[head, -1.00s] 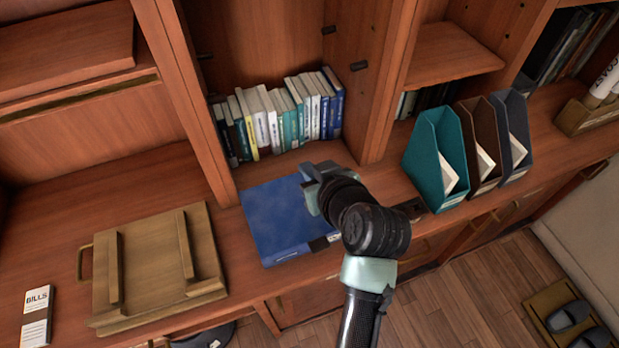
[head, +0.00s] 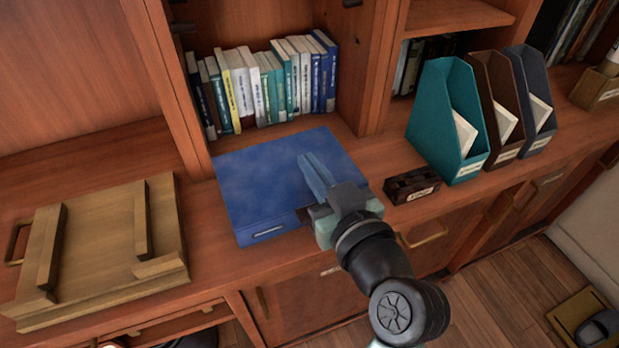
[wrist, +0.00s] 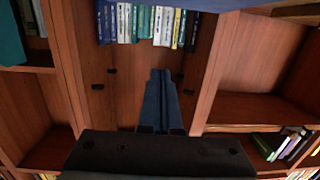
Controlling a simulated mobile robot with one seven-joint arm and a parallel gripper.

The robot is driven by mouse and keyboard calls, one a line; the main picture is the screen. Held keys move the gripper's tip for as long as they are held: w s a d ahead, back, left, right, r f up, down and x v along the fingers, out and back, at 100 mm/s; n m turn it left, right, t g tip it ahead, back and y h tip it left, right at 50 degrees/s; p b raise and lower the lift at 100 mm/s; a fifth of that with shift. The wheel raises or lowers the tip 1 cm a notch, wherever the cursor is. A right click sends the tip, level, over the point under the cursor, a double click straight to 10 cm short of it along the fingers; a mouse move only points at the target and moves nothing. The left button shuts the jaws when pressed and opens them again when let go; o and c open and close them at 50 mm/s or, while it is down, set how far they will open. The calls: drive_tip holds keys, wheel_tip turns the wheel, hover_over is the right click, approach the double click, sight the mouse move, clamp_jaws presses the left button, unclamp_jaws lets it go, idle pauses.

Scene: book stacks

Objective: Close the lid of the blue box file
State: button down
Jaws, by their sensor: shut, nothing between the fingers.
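The blue box file (head: 255,185) lies flat on the wooden counter in front of a book niche. Its lid looks down and level, with no clear gap along the label side; the right front corner is hidden by my gripper. My gripper (head: 306,160) is over the right part of the lid, fingers together and empty, pointing toward the books. I cannot tell whether the fingertips touch the lid. In the wrist view the shut fingers (wrist: 159,85) point at the shelf, and a strip of blue surface (wrist: 180,4), probably the box file, crosses the top edge.
A wooden tray-like stand (head: 105,245) lies on the counter at left. A small dark labelled holder (head: 411,186) and a teal magazine file (head: 447,120), with brown and grey ones beside it, stand at right. Several books (head: 265,85) fill the niche behind.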

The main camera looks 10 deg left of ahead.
sight(316, 203)
drive_tip(key=f+b, duration=0.2)
drive_tip(key=b, duration=0.1)
drive_tip(key=s+f+t+y+b, duration=0.1)
drive_tip(key=b, duration=0.3)
drive_tip(key=d+f+t+b, duration=0.1)
drive_tip(key=f+b, duration=0.1)
drive_tip(key=b, duration=0.1)
drive_tip(key=shift+s+f+b, duration=0.25)
drive_tip(key=shift+f+b, duration=0.05)
drive_tip(key=shift+b, duration=0.1)
drive_tip(key=f+b, duration=0.1)
drive_tip(key=b, duration=0.1)
drive_tip(key=f+y+b, duration=0.1)
drive_tip(key=b, duration=0.2)
drive_tip(key=f+t+b, duration=0.1)
drive_tip(key=b, duration=0.2)
drive_tip(key=shift+s+d+f, duration=0.1)
drive_tip(key=shift+s+d, duration=0.1)
drive_tip(key=shift+s, duration=0.05)
drive_tip(key=b, duration=0.2)
drive_tip(key=f+t+y+b, duration=0.1)
drive_tip(key=b, duration=0.2)
drive_tip(key=shift+s+d+f+b, duration=0.1)
drive_tip(key=shift+f+b, duration=0.15)
drive_tip(key=shift+b, duration=0.05)
drive_tip(key=shift+f, duration=0.1)
